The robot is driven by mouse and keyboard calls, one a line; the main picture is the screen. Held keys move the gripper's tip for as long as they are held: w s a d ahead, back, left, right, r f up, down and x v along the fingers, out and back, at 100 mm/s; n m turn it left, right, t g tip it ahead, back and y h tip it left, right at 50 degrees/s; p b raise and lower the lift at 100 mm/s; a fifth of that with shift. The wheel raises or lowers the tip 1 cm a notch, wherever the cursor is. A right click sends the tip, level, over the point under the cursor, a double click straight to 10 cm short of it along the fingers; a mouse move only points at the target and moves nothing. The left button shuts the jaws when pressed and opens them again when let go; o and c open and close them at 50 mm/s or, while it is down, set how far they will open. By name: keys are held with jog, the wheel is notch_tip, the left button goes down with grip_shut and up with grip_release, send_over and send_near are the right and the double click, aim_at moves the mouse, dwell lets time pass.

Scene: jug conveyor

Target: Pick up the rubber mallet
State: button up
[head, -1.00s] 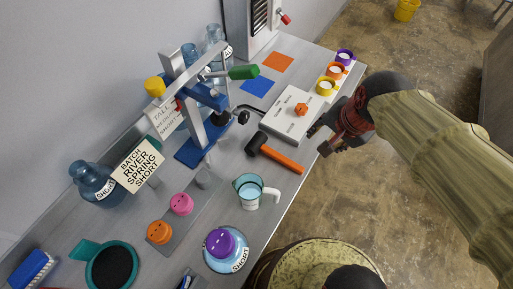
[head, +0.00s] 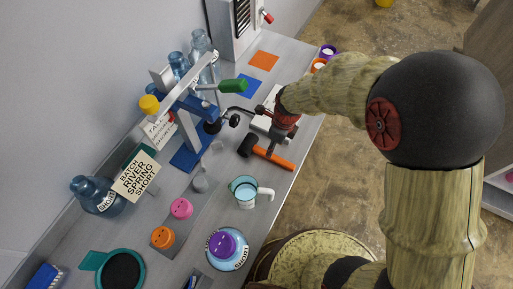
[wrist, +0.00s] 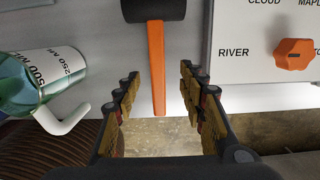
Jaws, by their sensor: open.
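The rubber mallet, with a black head and an orange handle (head: 275,158), lies on the grey bench. In the wrist view its handle (wrist: 156,65) runs down from the black head at the top edge, and its end lies between my fingers as seen from the camera. In the wrist view my gripper (wrist: 160,97) is open and empty, one finger on each side of the handle. I cannot tell the height between fingers and handle.
A measuring jug (head: 245,192) with a white handle stands close to the mallet; it also shows in the wrist view (wrist: 45,80). A white panel with an orange knob (wrist: 293,54) lies on the other side. The blue press (head: 190,150) stands behind. The bench's front edge is close.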

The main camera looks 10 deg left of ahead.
jog(key=f, duration=0.2)
jog(key=a+f, duration=0.1)
jog(key=f, duration=0.1)
jog(key=f+b, duration=0.1)
jog(key=f, duration=0.2)
jog(key=shift+a, duration=0.25)
jog(key=shift+r, duration=0.1)
jog(key=shift+c, duration=0.5)
grip_shut()
